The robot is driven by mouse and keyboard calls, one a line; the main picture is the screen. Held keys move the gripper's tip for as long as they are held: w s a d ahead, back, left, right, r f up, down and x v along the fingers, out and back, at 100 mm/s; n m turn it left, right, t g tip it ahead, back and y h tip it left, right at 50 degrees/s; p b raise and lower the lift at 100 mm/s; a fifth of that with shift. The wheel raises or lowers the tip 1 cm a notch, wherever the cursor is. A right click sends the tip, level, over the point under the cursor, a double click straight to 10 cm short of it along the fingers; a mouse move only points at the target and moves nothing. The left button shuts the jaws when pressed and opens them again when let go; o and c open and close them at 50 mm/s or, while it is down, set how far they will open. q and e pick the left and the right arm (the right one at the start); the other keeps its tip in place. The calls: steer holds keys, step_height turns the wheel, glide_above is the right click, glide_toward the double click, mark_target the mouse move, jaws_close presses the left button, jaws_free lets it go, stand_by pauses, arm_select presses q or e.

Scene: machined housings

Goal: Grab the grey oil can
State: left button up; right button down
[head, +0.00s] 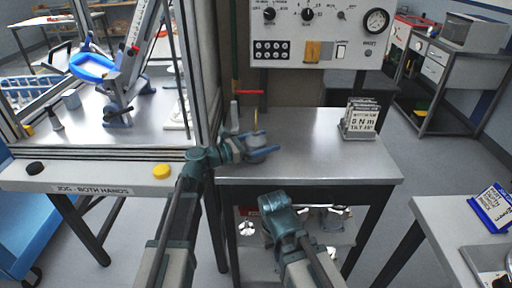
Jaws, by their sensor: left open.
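The grey oil can (257,137) stands on the grey metal table, near its left end, with a thin tan spout pointing up. My left gripper (264,151) is at the can, with its blue-grey fingers open around the can's lower body. Whether the fingers touch it I cannot tell. My right arm ends at a teal joint (275,202) below the table's front edge; its fingers cannot be made out.
The metal table (310,160) is clear to the can's right, up to a stack of lettered cards (360,120). A red-handled pipe (249,92) rises behind the can. A machine enclosure's frame (203,80) stands close on the left. A control panel (320,35) hangs above.

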arm_select(q)
steer(key=c, duration=1.4)
steer(key=shift+o, duration=0.2)
steer(key=shift+r, duration=0.1)
steer(key=shift+r+p, duration=0.8)
steer(key=shift+p, duration=0.1)
step_height(320, 180, up, 2)
steer(key=shift+p, duration=1)
steer(key=s+a, duration=0.3)
steer(key=s, duration=0.4)
steer(key=s+a+r+p, duration=0.1)
steer(key=s+a, duration=0.3)
steer(key=s, duration=0.3)
steer(key=shift+s+r, duration=0.15)
